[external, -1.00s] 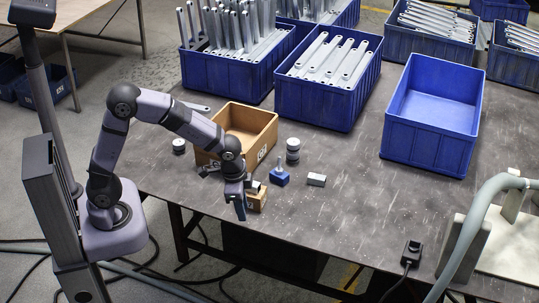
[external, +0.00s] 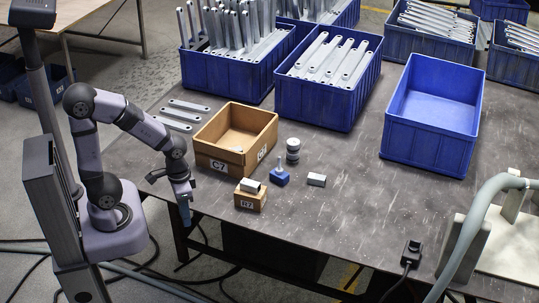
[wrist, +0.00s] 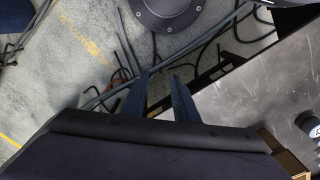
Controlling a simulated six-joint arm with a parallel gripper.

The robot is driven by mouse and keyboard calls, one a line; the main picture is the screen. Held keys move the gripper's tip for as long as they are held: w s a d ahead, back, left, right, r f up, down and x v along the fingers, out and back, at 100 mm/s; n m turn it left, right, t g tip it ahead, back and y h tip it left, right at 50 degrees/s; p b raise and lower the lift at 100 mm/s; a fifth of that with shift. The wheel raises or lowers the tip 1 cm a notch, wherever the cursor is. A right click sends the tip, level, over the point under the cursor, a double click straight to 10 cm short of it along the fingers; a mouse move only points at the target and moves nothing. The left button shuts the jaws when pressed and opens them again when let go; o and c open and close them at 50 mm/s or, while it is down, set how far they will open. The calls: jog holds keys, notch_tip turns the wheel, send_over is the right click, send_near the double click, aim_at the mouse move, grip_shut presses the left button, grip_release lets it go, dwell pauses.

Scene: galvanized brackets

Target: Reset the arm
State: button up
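My gripper (external: 184,213) hangs pointing down by the left front edge of the table in the external view. In the wrist view its two dark fingers (wrist: 159,78) are apart with nothing between them, above floor and cables. A small cardboard box (external: 249,201) with a grey metal piece (external: 250,186) on top stands to its right, apart from it. My arm is bent back toward its base.
On the table (external: 330,225) are an open cardboard bin (external: 218,160), flat brackets (external: 178,115), a blue block (external: 279,178), stacked grey discs (external: 292,150) and a small metal block (external: 316,180). Blue crates (external: 325,100) of brackets stand behind; one blue crate (external: 425,145) is empty.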

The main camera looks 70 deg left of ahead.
notch_tip(320, 180, up, 17)
jog(key=p, duration=1.4)
jog(key=shift+p, duration=0.3)
jog(key=shift+f, duration=0.15)
